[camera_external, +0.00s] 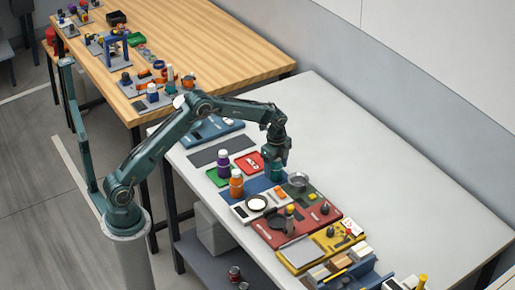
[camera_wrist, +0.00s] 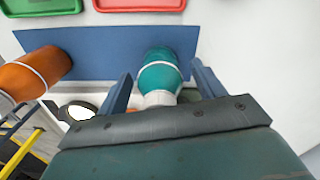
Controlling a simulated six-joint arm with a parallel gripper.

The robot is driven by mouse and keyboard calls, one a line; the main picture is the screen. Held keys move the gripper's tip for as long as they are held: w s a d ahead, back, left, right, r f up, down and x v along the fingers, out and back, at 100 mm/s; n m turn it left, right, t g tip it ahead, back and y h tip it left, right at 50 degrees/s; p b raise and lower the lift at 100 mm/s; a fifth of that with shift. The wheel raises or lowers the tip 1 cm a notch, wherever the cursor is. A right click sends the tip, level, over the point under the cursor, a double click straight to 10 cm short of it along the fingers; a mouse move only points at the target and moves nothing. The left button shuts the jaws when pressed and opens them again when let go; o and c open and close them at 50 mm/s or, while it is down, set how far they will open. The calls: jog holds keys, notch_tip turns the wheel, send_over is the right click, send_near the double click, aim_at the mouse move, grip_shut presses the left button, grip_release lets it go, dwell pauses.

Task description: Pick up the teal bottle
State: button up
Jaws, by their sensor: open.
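The teal bottle (camera_wrist: 160,73) has a pale band and a white cap and stands on a blue mat (camera_wrist: 105,50) in the wrist view. My gripper (camera_wrist: 162,84) is open, with one blue finger on each side of the bottle and a visible gap to each. In the external view my gripper (camera_external: 276,172) points down low over the blue mat (camera_external: 259,185). There the bottle is hard to tell apart from the similarly coloured gripper.
An orange bottle (camera_wrist: 35,75) stands left of the teal one; it also shows in the external view (camera_external: 237,184). A purple bottle (camera_external: 223,163) stands by a green tray (camera_external: 216,178). The table's right side is clear.

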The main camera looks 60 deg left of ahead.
dwell(0.4)
jog(key=c, duration=1.2)
jog(key=shift+r, duration=0.25)
notch_tip(320, 180, up, 20)
jog(key=shift+f, duration=0.15)
